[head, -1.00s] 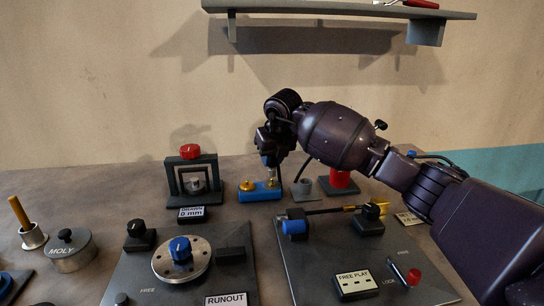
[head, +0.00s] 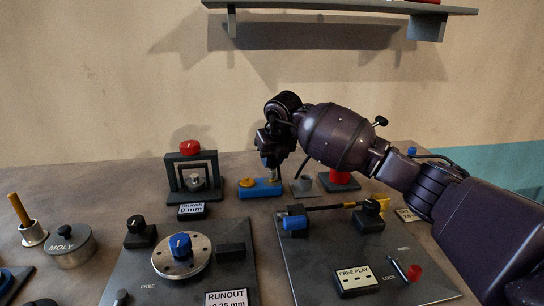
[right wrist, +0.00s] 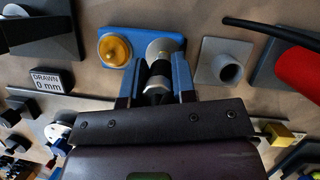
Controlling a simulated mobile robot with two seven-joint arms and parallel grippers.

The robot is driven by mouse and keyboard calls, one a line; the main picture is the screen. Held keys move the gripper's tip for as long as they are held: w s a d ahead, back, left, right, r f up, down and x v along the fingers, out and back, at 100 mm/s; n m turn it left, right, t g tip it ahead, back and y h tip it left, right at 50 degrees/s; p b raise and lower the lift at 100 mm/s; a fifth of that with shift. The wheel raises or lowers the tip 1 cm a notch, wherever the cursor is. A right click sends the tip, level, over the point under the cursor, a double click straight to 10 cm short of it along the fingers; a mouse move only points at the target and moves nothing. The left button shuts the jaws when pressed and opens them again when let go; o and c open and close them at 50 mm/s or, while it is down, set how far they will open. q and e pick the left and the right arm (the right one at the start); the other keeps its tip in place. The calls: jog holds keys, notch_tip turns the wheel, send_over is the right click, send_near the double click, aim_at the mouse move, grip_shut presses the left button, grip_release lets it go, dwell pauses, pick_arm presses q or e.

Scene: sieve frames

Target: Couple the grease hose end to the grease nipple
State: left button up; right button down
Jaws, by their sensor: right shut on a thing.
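My right gripper (head: 270,163) is shut on the hose end, a metal fitting with a dark collar. In the right wrist view the hose end (right wrist: 157,78) sits between the two blue-grey fingers. It points down at the blue base (head: 262,190), over the silvery round part at that base's right side. This part, apparently the grease nipple (right wrist: 160,47), is partly hidden by the hose end. I cannot tell whether they touch or are coupled. A yellow round cap (head: 247,182) is on the base's left side. My left gripper is not in view.
A grey socket block (right wrist: 225,65) stands close to the right of the blue base, with a red cylinder (head: 340,177) beyond it. A dark frame with a red knob (head: 189,147) stands to the left. Panels with dials and a lever fill the front. A shelf (head: 340,9) hangs above.

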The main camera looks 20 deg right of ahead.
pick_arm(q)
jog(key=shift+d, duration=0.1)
pick_arm(e)
jog(key=shift+f, duration=0.25)
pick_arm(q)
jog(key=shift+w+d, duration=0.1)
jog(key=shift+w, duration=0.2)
pick_arm(e)
jog(key=c, duration=0.8)
grip_release()
jog(key=shift+c, duration=0.2)
pick_arm(q)
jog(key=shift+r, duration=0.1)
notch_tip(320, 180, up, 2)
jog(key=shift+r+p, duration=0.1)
jog(key=shift+p, duration=1.1)
pick_arm(e)
jog(key=v, duration=1)
jog(key=shift+r, duration=0.4)
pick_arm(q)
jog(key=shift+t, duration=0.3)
pick_arm(e)
jog(key=shift+s, duration=0.15)
